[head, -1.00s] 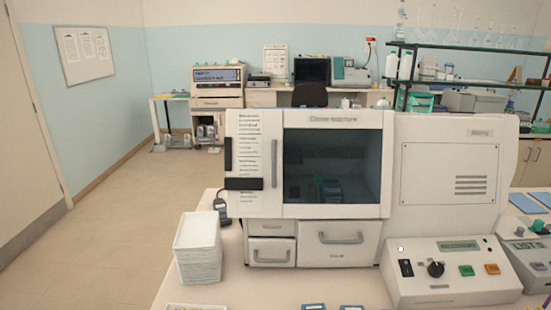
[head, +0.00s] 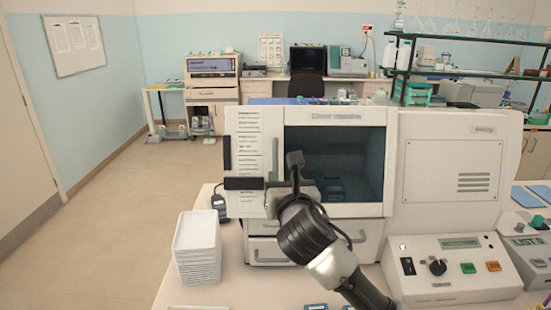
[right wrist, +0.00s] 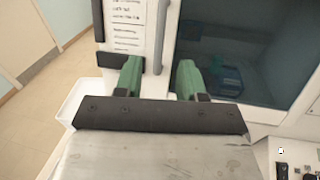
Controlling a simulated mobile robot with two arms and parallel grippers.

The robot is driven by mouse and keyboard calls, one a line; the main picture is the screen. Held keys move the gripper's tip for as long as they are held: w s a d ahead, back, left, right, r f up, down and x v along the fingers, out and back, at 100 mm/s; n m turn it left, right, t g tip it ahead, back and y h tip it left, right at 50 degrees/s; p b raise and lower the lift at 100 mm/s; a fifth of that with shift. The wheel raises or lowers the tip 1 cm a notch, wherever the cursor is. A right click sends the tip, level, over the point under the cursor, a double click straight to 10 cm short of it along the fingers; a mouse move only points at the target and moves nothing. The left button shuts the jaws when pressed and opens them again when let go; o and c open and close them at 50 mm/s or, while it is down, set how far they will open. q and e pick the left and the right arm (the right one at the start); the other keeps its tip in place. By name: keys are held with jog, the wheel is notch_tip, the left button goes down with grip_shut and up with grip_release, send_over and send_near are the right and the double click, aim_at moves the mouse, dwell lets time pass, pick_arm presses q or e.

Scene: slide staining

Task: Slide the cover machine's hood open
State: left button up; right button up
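The cover machine (head: 420,180) is a white bench unit with a dark hood window (head: 345,150). The window looks closed. A vertical grey handle (head: 275,155) is on the white panel at the window's left edge; it also shows in the right wrist view (right wrist: 162,35). My right gripper (head: 285,178) is in front of the machine near the handle's lower end and hides part of the front. In the right wrist view its green fingers (right wrist: 158,78) are apart with nothing between them, and the handle lies ahead, in line with the gap. My left gripper is out of view.
A stack of white trays (head: 195,245) stands left of the machine. Drawers (head: 268,250) are below the hood. A control box (head: 455,275) with a knob and buttons sits at front right. The floor at left is clear.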

aim_at(276, 162)
jog(key=w, duration=0.2)
jog(key=w+a+p, duration=0.1)
jog(key=w, duration=0.2)
jog(key=w+p, duration=0.1)
jog(key=w, duration=0.2)
jog(key=shift+w+a+r, duration=0.1)
jog(key=shift+w+a, duration=0.1)
jog(key=shift+a, duration=0.1)
jog(key=shift+w+a+p, duration=0.1)
jog(key=shift+w+p, duration=0.25)
jog(key=shift+w, duration=0.45)
jog(key=shift+c, duration=0.2)
grip_shut()
